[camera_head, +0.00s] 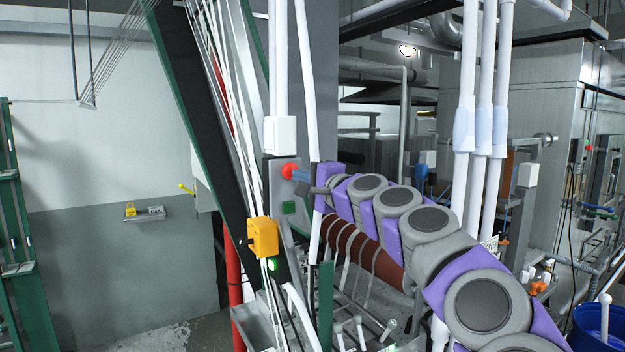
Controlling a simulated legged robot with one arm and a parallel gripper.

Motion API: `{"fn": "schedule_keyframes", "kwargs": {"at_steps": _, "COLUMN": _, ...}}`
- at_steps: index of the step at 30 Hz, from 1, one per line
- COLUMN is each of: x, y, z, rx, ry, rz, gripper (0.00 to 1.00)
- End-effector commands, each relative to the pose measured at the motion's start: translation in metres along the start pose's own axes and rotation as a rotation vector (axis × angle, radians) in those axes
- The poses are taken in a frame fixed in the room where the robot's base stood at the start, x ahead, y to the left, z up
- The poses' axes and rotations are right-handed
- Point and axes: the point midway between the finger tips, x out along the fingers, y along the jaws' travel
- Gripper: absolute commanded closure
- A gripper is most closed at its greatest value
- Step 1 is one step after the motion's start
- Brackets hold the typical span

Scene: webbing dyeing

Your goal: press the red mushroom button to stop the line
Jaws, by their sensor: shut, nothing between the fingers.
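The red mushroom button (289,171) sits on a grey control panel (270,178) in the middle of the head view. My arm reaches in from the lower right. My gripper (296,175), with bluish fingers, is shut and empty, its tips right at the button's right side. The tips overlap the button's edge in the picture; I cannot tell whether they touch it or whether the button is pushed in.
White webbing strands (235,120) and a dark slanted beam run up on the left. White pipes (480,130) stand behind my arm. A blue tub (597,330) is at lower right.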

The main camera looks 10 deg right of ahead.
Motion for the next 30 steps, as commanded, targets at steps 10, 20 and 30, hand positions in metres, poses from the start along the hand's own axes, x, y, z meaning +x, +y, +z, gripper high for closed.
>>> {"fn": "schedule_keyframes", "kwargs": {"at_steps": 10, "x": 0.009, "y": -0.001, "z": 0.001, "rx": 0.000, "ry": -0.001, "rz": -0.001, "gripper": 1.00}}
{"fn": "schedule_keyframes", "kwargs": {"at_steps": 20, "x": 0.014, "y": -0.001, "z": 0.000, "rx": 0.000, "ry": -0.001, "rz": -0.001, "gripper": 1.00}}
{"fn": "schedule_keyframes", "kwargs": {"at_steps": 30, "x": 0.032, "y": 0.002, "z": 0.000, "rx": -0.001, "ry": -0.001, "rz": 0.001, "gripper": 1.00}}
